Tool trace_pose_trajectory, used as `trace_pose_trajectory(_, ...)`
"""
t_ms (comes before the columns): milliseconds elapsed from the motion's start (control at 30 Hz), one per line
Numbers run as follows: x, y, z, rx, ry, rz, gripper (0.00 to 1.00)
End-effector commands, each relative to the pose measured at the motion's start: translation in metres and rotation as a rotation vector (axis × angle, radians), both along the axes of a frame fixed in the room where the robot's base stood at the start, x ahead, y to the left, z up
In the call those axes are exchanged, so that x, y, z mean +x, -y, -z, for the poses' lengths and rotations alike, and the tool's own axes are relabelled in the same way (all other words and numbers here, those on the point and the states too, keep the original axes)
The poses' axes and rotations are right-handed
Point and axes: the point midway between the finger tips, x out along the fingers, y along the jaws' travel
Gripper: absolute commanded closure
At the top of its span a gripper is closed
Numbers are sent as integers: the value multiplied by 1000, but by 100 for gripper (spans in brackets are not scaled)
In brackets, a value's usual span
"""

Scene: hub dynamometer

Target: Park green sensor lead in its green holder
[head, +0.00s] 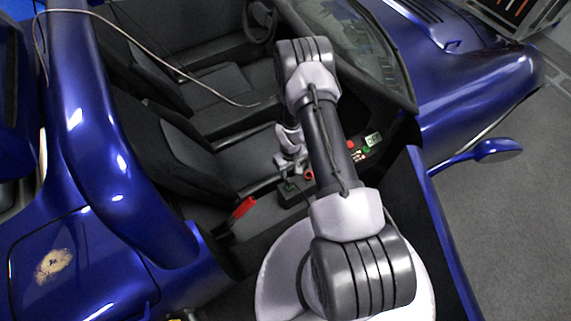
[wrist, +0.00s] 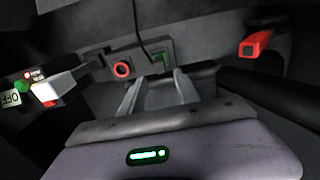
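In the wrist view, a green piece (wrist: 160,60) shows at a dark block (wrist: 148,72), just beyond my fingertips. A thin dark cable (wrist: 138,32) comes down from above to this spot. I cannot tell which part of the green is lead and which is holder, or whether the lead is seated. In the head view the green piece (head: 289,186) is small, beside the seat. My gripper (wrist: 155,80) is open, its two fingers apart with nothing seen between them. In the head view the arm partly hides this area.
A red ring (wrist: 122,69) sits left of the green piece. A red-ended part (wrist: 255,43) is at the right. A box with a lit display (head: 373,139) stands toward the door opening, with a white block (wrist: 58,88) near it in the wrist view. Seats (head: 180,160) and bodywork surround the arm.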

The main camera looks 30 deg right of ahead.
Motion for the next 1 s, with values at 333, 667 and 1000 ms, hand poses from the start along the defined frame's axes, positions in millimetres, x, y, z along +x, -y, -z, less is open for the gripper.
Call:
trace_pose_trajectory(333,0,0,55,1,-1,1,62)
trace_pose_trajectory(667,0,0,85,0,-1,1,62)
trace_pose_trajectory(1000,0,0,83,0,-1,1,93)
